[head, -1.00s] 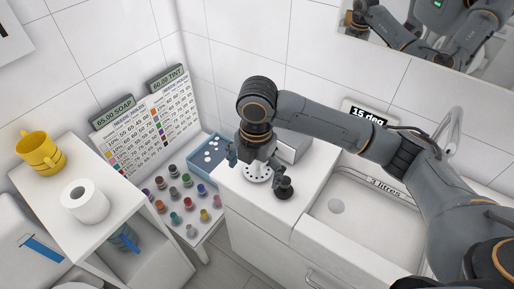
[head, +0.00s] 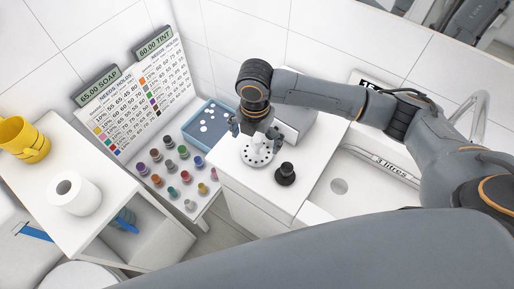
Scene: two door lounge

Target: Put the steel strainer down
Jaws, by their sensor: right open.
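The steel strainer (head: 256,154), a pale round piece with dark holes, sits on the white counter top (head: 233,172) left of the sink. My right gripper (head: 255,132) is directly above it, pointing down. Its fingers are open, one on each side of the strainer's upper part. The gripper hides some of the strainer's top, and I cannot tell whether a finger touches it. My left gripper is not in view.
A black stopper (head: 286,174) stands just right of the strainer. A grey-white box (head: 296,124) is behind the gripper. The sink (head: 365,178) lies to the right. Several coloured bottles (head: 172,167) and a blue tray (head: 190,136) are to the left.

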